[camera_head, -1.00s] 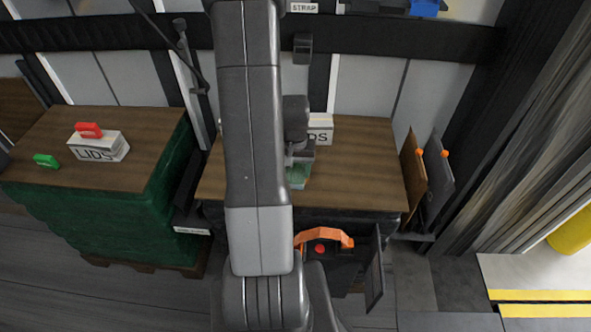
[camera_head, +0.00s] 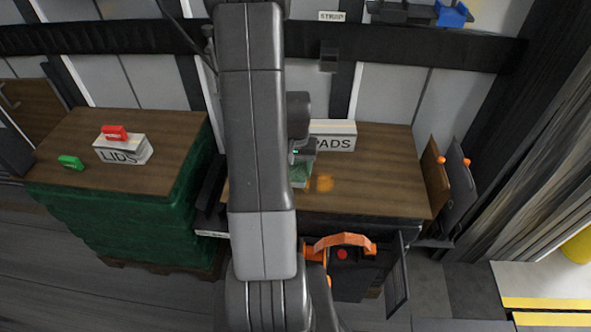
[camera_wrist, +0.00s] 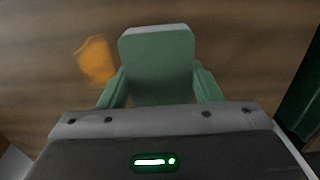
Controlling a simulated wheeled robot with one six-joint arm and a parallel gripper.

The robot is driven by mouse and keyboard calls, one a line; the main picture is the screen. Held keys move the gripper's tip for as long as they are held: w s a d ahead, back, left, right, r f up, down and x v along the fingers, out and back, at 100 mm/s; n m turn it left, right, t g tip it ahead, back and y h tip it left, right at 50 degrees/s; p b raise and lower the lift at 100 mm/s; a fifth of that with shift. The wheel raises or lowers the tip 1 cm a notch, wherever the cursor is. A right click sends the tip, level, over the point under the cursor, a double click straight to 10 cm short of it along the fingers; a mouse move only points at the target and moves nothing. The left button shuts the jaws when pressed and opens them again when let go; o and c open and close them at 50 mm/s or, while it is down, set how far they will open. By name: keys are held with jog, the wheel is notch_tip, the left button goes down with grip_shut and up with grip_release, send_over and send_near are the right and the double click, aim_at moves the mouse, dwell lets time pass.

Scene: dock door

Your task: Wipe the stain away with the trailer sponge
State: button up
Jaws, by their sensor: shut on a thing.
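My gripper (camera_wrist: 160,92) is shut on a pale green block, the sponge (camera_wrist: 158,55), seen close up in the wrist view between the two fingers. In the head view the green sponge (camera_head: 299,176) shows just right of my arm, over the wooden top (camera_head: 380,180). An orange stain (camera_wrist: 96,60) lies on the wood to the left of the sponge in the wrist view. In the head view the stain (camera_head: 324,183) is just right of the sponge, apart from it in the picture. Whether the sponge touches the wood is unclear. My arm hides the left part of the top.
A white PADS box (camera_head: 333,136) stands at the back of the same top. A LIDS box (camera_head: 122,150) with a red clip on it and a green clip (camera_head: 70,162) are on the left stack. Upright boards (camera_head: 447,178) stand at the right end. The top's right half is clear.

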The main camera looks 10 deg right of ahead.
jog(key=shift+r+p, duration=1.6)
jog(key=shift+r, duration=1)
jog(key=shift+a, duration=0.1)
